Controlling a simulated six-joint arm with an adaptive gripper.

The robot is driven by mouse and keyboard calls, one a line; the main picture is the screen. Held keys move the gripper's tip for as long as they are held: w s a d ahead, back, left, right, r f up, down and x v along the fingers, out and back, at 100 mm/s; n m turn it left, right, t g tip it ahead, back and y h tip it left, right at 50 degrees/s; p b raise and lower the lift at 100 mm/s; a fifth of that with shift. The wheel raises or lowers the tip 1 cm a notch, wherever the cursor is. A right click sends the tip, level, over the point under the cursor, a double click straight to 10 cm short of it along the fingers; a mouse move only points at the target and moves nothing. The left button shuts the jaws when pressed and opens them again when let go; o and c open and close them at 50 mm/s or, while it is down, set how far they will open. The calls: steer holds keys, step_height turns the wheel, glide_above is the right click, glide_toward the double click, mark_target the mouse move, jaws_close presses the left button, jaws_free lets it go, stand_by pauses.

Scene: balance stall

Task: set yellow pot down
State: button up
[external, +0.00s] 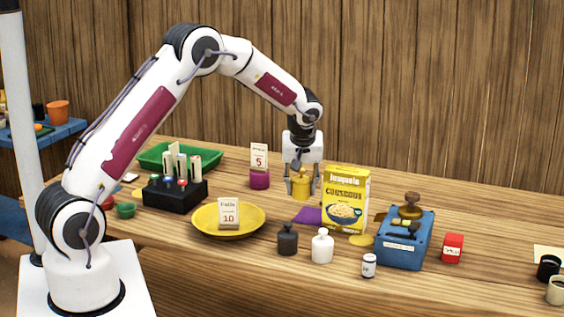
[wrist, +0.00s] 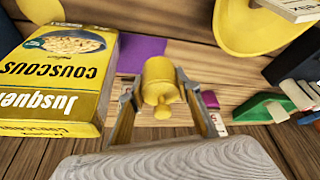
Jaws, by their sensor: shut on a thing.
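The yellow pot (external: 302,185) is between the fingers of my gripper (external: 300,182), which is shut on it. In the wrist view the pot (wrist: 159,72) shows its rounded knob toward the camera, with a finger of my gripper (wrist: 160,100) on each side. A flat purple mat (external: 309,216) lies on the table just in front of the pot. The mat also shows past the pot in the wrist view (wrist: 143,48). The pot looks near the tabletop; I cannot tell whether its base touches.
A yellow couscous box (external: 345,198) stands close to the right of my gripper. A purple card holder (external: 259,181) marked 5 stands to the left. A yellow dish (external: 205,228), a dark bottle (external: 287,240) and a white bottle (external: 322,247) are in front.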

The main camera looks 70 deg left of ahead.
mark_target(301, 179)
steer(key=shift+f, duration=1.45)
steer(key=shift+f, duration=1.85)
steer(key=shift+f, duration=0.15)
steer(key=o, duration=1.4)
steer(key=shift+c, duration=0.2)
steer(key=shift+v, duration=1.05)
steer(key=shift+d+r, duration=0.2)
steer(key=shift+r, duration=3.8)
